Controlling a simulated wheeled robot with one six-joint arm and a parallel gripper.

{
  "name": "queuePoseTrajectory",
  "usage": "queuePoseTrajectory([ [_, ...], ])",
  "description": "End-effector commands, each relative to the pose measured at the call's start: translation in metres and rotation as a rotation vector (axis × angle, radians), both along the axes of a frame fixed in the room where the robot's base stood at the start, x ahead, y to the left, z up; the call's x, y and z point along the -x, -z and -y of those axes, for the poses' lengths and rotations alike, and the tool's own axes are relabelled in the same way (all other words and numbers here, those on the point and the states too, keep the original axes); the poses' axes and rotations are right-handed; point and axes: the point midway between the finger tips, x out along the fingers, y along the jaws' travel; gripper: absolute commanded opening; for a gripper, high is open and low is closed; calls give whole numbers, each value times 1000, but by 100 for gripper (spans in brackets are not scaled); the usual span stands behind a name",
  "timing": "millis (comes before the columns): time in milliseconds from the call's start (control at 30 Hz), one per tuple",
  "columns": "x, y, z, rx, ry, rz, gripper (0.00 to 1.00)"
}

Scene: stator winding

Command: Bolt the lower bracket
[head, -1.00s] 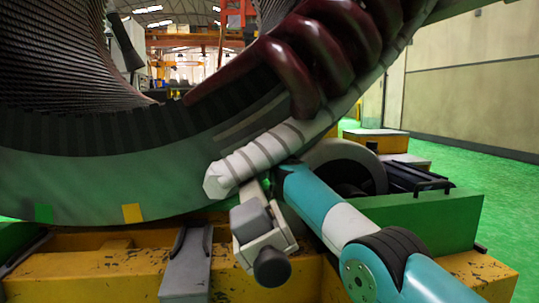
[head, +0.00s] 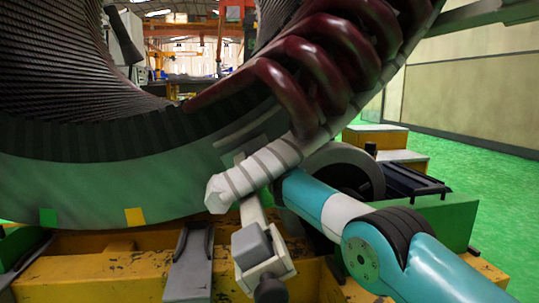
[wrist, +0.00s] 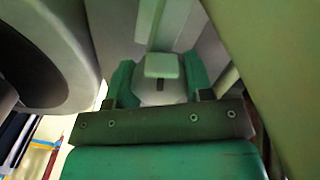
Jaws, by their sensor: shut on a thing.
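The big stator ring (head: 90,190) fills the left of the head view, with dark red coil ends (head: 320,60) beside a white taped ring (head: 260,168) that has a blunt lower end. A pale bar (head: 251,208) rises past the taped ring, and a grey block (head: 250,246) sits at its lower end. I cannot tell which part is the lower bracket, and no bolt is clear. In the wrist view, my gripper (wrist: 160,78) has green fingers on both sides of a pale grey piece (wrist: 158,91) and is shut on it. Its fingertips are hard to make out in the head view.
A yellow, worn base (head: 95,270) with a grey plate (head: 188,275) lies under the ring. A dark roller (head: 345,172) and a green beam (head: 448,213) are close by my teal arm. Green floor (head: 490,190) is open at the right.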

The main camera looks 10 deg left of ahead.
Motion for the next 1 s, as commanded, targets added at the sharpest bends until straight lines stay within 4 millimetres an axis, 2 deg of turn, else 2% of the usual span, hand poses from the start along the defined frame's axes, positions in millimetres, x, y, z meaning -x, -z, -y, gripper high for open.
queuePoseTrajectory([
  [333, 0, 1, 1, -132, 3, -41, 24],
  [867, 0, 2, 1, -154, 2, -47, 24],
  [900, 0, 2, 1, -153, 2, -47, 54],
  [1000, 0, 2, 1, -153, 2, -45, 73],
])
